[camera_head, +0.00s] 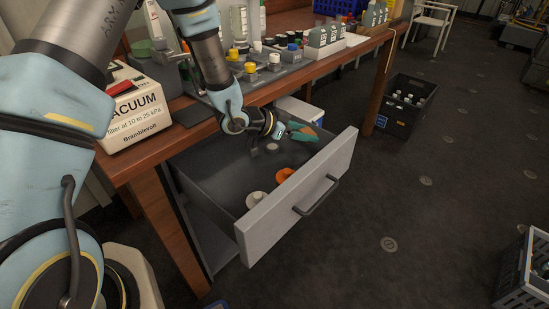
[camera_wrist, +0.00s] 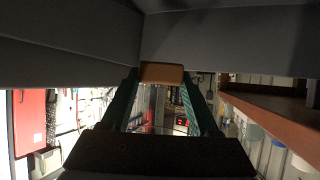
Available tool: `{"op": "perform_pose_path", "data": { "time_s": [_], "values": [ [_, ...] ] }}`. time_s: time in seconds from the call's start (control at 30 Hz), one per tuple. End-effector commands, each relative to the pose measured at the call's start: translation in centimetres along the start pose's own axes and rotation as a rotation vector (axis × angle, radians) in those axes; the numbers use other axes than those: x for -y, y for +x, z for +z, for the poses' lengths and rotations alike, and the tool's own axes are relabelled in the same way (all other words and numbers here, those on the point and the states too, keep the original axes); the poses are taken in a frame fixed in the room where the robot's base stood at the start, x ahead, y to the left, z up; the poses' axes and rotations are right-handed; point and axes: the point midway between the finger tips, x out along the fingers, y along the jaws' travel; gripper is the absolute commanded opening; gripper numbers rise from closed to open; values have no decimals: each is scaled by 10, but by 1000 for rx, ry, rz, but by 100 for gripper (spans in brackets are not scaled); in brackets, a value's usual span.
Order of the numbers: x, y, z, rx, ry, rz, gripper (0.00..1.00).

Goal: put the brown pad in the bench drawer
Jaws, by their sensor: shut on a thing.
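The brown pad (camera_wrist: 161,73) is held between the teal fingertips of my gripper (camera_wrist: 161,82) in the wrist view. In the head view my gripper (camera_head: 302,132) reaches over the far part of the open bench drawer (camera_head: 300,200). The pad there is small and mostly hidden by the fingers. The drawer is grey with a light front and a dark handle, and is pulled well out under the bench. I cannot tell how high the pad is above the drawer floor.
Inside the drawer lie an orange round piece (camera_head: 284,174) and a white one (camera_head: 255,198). The wooden bench (camera_head: 345,58) above carries bottles and a vacuum box (camera_head: 135,108).

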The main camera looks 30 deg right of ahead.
Motion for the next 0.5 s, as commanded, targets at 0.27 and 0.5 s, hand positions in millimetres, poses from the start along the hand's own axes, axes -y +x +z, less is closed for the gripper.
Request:
{"op": "perform_pose_path", "data": {
  "time_s": [0.27,0.5],
  "values": [
    [0,19,34,0,-1,0,10],
    [0,33,61,2,-2,1,10]
  ]
}}
